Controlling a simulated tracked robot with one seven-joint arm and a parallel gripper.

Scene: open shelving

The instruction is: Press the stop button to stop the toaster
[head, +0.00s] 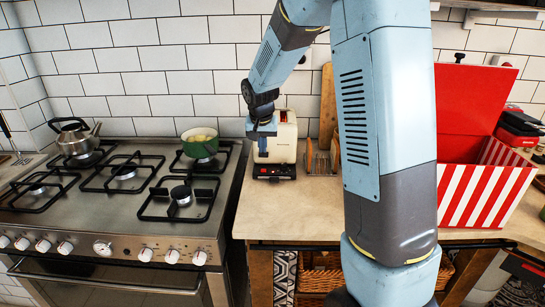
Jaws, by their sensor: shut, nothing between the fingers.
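The toaster (285,140) is cream-coloured with a dark base and stands on the counter just right of the stove. A small red spot shows on the dark front of its base (274,171); I cannot tell whether it is the stop button. My gripper (263,152) points down at the toaster's front left side, just above the base. Its fingers are small in view and shut, with nothing held. My gripper hides part of the toaster's front. I cannot tell whether the fingertips touch it.
A gas stove (110,205) at left carries a kettle (75,138) and a green pot (200,142). A wooden rack (318,162) stands right of the toaster. A red-striped box (480,195) is at right. The counter (290,212) in front of the toaster is clear.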

